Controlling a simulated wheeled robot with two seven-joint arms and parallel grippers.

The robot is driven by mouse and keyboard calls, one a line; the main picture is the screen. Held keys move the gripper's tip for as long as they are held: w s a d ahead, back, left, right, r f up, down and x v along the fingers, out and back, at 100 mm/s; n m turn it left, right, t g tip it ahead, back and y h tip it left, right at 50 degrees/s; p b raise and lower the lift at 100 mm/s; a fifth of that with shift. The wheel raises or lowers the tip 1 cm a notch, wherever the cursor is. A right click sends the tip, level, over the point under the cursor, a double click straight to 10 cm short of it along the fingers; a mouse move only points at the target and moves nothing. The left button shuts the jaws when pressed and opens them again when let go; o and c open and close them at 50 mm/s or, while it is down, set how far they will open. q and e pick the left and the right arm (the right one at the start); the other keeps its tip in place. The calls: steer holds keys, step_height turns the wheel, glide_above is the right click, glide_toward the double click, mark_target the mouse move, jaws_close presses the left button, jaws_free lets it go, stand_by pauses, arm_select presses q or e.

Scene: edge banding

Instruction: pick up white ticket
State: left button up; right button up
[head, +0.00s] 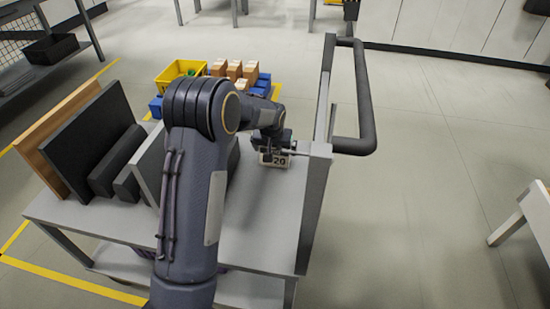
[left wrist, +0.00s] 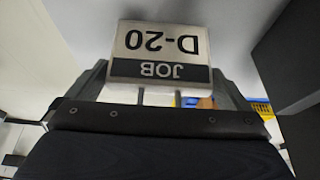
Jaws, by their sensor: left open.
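The white ticket (head: 275,161) stands on the grey cart's top near its right side panel. In the left wrist view the ticket (left wrist: 158,45) appears upside down and reads "JOB D-20", with a dark band along one edge. My left gripper (head: 272,148) is at the ticket, its body partly covering the ticket in the head view. In the left wrist view its open fingers (left wrist: 160,85) lie on either side of the ticket's near edge. Whether either finger touches it cannot be told. My right gripper is not in view.
The grey cart (head: 265,225) has a black handle (head: 367,110) on its right. Dark and wooden panels (head: 95,135) lean on its left side. A yellow bin (head: 180,70) and small boxes (head: 235,70) are beyond.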

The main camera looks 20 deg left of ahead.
arm_select(q)
steer(key=shift+w+f, duration=0.1)
steer(key=shift+f, duration=0.1)
steer(key=c, duration=0.7)
steer(key=shift+r, duration=0.1)
step_height(320, 180, up, 10)
steer(key=shift+f+p, duration=0.1)
steer(key=shift+p, duration=1.15)
